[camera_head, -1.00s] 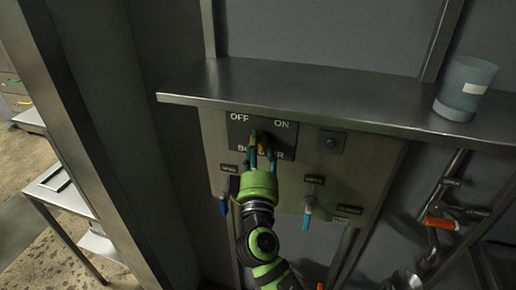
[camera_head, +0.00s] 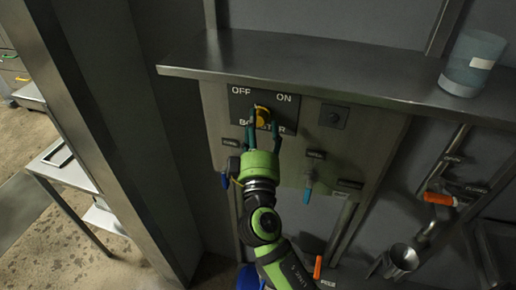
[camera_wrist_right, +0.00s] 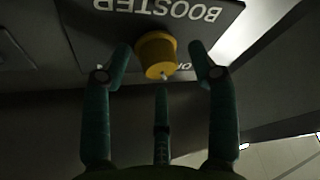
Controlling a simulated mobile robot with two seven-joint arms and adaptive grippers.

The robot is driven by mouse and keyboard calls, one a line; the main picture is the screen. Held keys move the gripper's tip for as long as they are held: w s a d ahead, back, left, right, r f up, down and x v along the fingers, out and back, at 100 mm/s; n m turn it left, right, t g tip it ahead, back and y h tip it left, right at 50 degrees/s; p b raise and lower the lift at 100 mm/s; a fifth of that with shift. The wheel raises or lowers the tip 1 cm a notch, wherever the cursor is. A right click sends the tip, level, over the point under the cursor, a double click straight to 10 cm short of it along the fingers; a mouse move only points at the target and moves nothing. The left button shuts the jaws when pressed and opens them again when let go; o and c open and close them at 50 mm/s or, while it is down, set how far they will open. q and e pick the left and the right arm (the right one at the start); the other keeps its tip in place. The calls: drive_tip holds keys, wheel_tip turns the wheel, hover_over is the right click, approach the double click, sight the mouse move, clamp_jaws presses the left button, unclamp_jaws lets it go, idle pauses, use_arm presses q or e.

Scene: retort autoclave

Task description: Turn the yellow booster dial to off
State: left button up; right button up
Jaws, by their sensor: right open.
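The yellow booster dial (camera_head: 262,116) sits on a dark plate (camera_head: 285,112) marked OFF at upper left, ON at upper right and BOOSTER below. My right gripper (camera_head: 262,133) is open just in front of and below it, fingers spread to either side. In the right wrist view the dial (camera_wrist_right: 157,52) stands between and beyond the spread fingertips (camera_wrist_right: 160,65), with a visible gap on each side. The plate lettering is upside down there and partly hidden by a finger. I cannot tell which label the dial points to. My left gripper is not in view.
A metal shelf (camera_head: 320,68) juts out just above the dial plate and carries a translucent blue container (camera_head: 472,62) at right. Below the plate are a small blue-handled valve (camera_head: 308,190) and labelled pipes with orange handles (camera_head: 440,198). A tall metal post stands at left.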

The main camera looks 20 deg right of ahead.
drive_tip(key=v, duration=1)
drive_tip(key=shift+s+a, duration=0.2)
drive_tip(key=shift+s, duration=0.05)
drive_tip(key=shift+f, duration=0.1)
idle(0.6)
